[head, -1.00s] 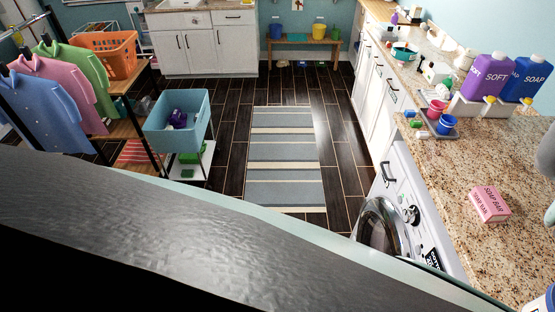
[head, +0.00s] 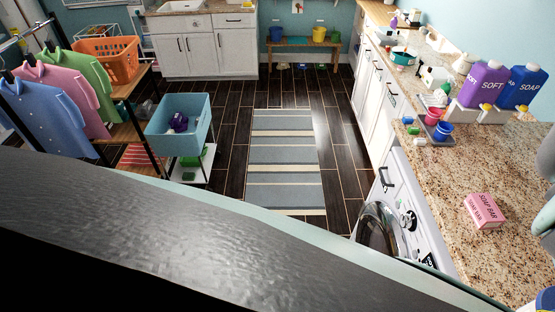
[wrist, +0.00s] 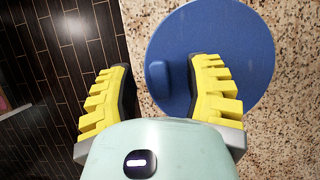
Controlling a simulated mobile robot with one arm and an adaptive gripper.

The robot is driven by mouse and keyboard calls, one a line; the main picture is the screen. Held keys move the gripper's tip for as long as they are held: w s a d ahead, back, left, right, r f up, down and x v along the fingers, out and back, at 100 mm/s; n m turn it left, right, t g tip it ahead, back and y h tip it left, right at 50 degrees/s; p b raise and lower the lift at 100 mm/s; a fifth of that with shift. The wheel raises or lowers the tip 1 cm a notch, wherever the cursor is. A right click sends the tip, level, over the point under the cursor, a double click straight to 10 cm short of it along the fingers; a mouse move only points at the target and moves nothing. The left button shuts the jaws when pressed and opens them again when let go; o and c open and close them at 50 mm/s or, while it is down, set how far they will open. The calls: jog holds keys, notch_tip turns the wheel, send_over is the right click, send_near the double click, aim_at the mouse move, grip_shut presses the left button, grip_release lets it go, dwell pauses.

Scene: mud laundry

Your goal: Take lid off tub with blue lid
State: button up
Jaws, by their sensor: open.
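In the wrist view my gripper (wrist: 162,68) is open over the tub's round blue lid (wrist: 232,48). The lid's raised blue handle (wrist: 157,76) lies between the two yellow fingers, closer to the right finger. The right finger overlaps the lid in the picture; I cannot tell whether it touches. The left finger is over the counter edge and floor. In the head view only a small blue and white part of the tub (head: 545,300) shows at the bottom right corner. The tub's body is hidden beneath the lid in the wrist view.
The speckled counter (head: 450,200) holds a pink soap box (head: 485,210). Farther back are a tray with cups, a purple bottle (head: 484,84) and a blue bottle (head: 522,88). A washer (head: 405,210) stands below the counter. The striped rug (head: 285,160) lies on open floor.

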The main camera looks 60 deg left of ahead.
jog(key=shift+o, duration=0.3)
grip_shut()
dwell(0.3)
